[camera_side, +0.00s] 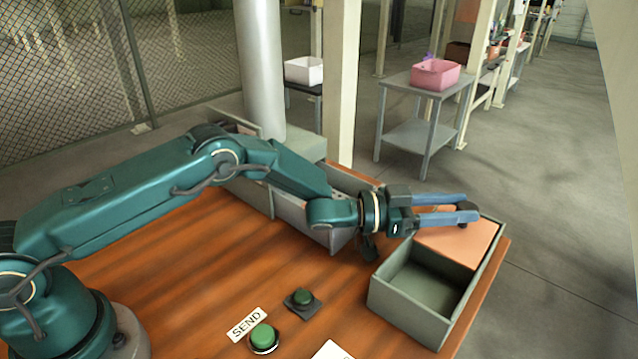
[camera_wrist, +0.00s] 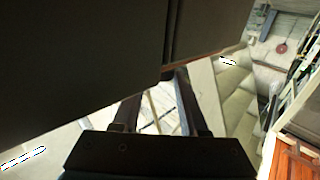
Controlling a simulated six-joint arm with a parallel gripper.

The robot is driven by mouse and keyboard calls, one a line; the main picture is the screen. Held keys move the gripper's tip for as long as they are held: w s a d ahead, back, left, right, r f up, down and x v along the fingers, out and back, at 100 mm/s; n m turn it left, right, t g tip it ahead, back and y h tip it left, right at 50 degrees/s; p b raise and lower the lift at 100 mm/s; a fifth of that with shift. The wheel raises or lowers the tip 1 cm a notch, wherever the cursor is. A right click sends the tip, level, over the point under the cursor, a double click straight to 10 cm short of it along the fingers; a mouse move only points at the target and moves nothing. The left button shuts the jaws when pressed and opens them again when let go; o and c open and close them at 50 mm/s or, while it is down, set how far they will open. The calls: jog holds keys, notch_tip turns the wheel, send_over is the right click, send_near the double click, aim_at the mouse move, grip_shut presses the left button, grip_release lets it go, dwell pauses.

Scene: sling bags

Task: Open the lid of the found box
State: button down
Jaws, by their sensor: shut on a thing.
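The found box is a grey-green open-topped box (camera_side: 400,312) at the right end of the wooden table. Its salmon-coloured lid (camera_side: 478,244) covers the far part, and the near part is uncovered, showing a bare floor inside. My gripper (camera_side: 466,214) reaches over the lid from the left, its blue fingers closed around the small dark knob (camera_side: 462,224) on the lid. In the wrist view the fingertips (camera_wrist: 172,74) meet a large dark surface that fills the upper left; what that surface is I cannot tell. The knob is mostly hidden by the fingers.
Grey bins (camera_side: 292,211) stand along the table's back edge behind my arm. Two green buttons (camera_side: 263,336) and a SEND label (camera_side: 246,323) lie at the front. A pink basket (camera_side: 436,76) sits on a separate grey stand (camera_side: 408,131). A pale post (camera_side: 342,85) rises behind the table.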

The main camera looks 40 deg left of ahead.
jog(key=shift+w, duration=0.75)
jog(key=shift+c, duration=2.2)
grip_release()
jog(key=shift+v, duration=1.3)
notch_tip(320, 180, up, 7)
jog(key=shift+s+a, duration=0.15)
